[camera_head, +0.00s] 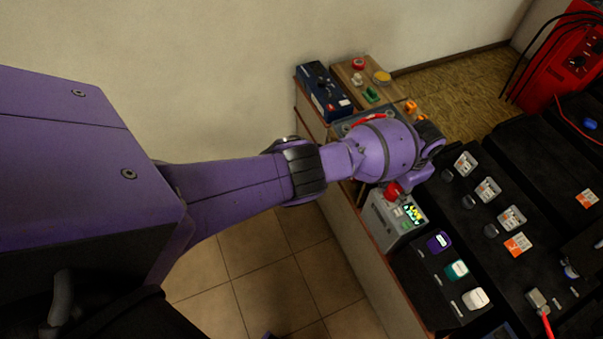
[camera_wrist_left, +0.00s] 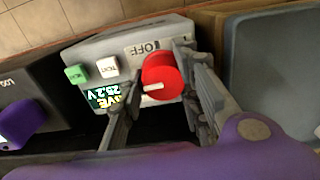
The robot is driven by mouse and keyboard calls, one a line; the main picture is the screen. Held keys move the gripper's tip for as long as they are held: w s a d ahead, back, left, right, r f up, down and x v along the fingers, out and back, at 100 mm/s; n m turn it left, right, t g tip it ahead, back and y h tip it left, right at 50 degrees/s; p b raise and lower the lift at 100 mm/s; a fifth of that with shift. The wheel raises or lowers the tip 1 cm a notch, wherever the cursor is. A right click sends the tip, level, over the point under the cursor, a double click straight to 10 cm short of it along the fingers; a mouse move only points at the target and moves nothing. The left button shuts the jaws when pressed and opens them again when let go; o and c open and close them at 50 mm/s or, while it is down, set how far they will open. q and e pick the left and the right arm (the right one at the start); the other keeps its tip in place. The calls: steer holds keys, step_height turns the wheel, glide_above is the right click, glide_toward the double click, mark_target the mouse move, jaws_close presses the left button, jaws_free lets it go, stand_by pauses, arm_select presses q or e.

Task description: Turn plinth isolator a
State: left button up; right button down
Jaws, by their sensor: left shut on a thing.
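The isolator is a grey box (camera_head: 383,222) with a red rotary knob (camera_head: 393,189), a small lit yellow-green display and two buttons. In the left wrist view the red knob (camera_wrist_left: 160,72) has a pale pointer mark and an OFF label beside it. The display (camera_wrist_left: 104,98) there reads 25.2 V, with a partly covered word above or beside it. My left gripper (camera_wrist_left: 160,88) has its fingers on either side of the red knob and is shut on it. In the head view my purple wrist hides most of the fingers.
Beside the box stands a black unit with purple (camera_head: 439,241), teal (camera_head: 456,270) and white (camera_head: 475,299) knobs. Black battery blocks (camera_head: 500,165) fill the right. A wooden board (camera_head: 350,78) with coloured knobs and a dark blue box (camera_head: 322,92) lie beyond my wrist. Tiled floor is free left of the bench.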

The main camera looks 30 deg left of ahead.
mark_target(397, 192)
arm_select(q)
steer(key=shift+s+d+f, duration=0.15)
steer(key=shift+s+d, duration=0.15)
steer(key=shift+s, duration=0.05)
steer(key=o, duration=1)
steer(key=shift+o, duration=0.3)
steer(key=shift+w+a+r, duration=0.15)
steer(key=shift+w+r, duration=0.15)
steer(key=shift+r, duration=0.3)
step_height(397, 192, up, 11)
